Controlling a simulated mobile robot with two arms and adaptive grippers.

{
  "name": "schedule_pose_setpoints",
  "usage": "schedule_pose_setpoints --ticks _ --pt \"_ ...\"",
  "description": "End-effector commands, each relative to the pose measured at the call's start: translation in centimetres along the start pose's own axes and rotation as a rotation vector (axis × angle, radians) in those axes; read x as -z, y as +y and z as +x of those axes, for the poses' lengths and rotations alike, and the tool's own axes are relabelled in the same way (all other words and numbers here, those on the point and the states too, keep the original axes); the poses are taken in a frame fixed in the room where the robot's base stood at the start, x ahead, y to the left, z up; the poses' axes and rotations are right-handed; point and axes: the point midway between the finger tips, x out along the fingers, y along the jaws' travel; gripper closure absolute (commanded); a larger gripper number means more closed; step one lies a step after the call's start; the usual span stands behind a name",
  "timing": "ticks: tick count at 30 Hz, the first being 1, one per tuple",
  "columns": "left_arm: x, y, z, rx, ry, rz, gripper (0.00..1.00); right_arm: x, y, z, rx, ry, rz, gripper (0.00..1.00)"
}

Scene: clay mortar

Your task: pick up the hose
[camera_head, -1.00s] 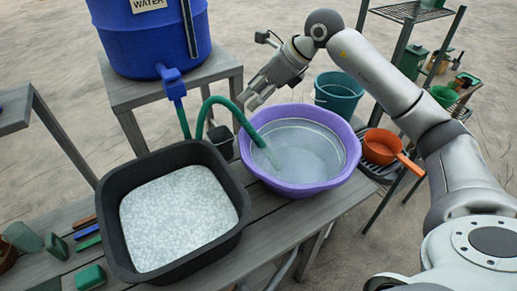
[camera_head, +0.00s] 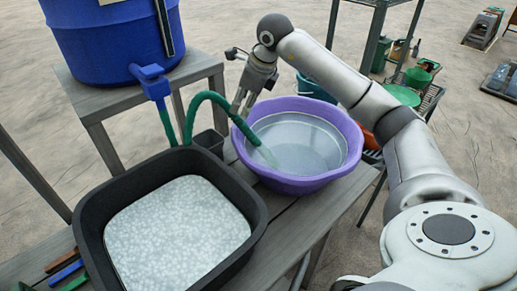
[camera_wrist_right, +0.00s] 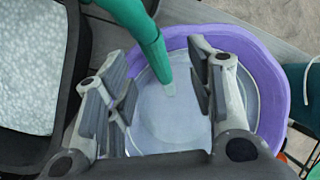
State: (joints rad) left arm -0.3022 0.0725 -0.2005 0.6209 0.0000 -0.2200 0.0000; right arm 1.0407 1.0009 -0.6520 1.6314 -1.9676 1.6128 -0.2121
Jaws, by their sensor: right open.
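The green hose (camera_head: 208,97) runs from the tap of the blue water barrel (camera_head: 112,45), arches up and over, and ends above the purple basin (camera_head: 348,128). Its end also shows in the right wrist view (camera_wrist_right: 148,40), pointing into the basin. My right gripper (camera_head: 240,106) is open at the hose's downward stretch, by the basin's left rim. In the wrist view its fingers (camera_wrist_right: 165,95) are spread, with the hose end showing between them. I cannot tell whether a finger touches the hose. My left gripper is not in view.
A black tub (camera_head: 256,205) of pale, bead-like contents stands on the wooden bench at front left. A small dark pot (camera_head: 209,142) sits beside the hose. A teal bucket (camera_head: 312,90) and a shelf rack with green containers (camera_head: 402,96) stand behind the basin.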

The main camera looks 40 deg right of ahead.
Motion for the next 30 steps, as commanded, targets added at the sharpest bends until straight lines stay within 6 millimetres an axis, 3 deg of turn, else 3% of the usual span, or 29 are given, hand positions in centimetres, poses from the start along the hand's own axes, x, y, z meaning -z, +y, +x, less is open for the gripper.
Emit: schedule_pose_setpoints --ticks 8,16,25,30 --pt "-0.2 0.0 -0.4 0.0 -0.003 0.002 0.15 -0.2 0.3 2.5 -0.002 -0.001 -0.001 0.5" --pt "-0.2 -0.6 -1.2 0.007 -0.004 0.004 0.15 -0.5 0.9 6.2 -0.002 0.0 -0.001 0.5" --pt "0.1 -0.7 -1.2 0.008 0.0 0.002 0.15 -0.5 0.8 7.0 0.0 -0.002 0.0 0.5" --pt "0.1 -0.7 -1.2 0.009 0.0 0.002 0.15 -0.5 0.8 7.0 0.0 -0.002 0.0 0.69"
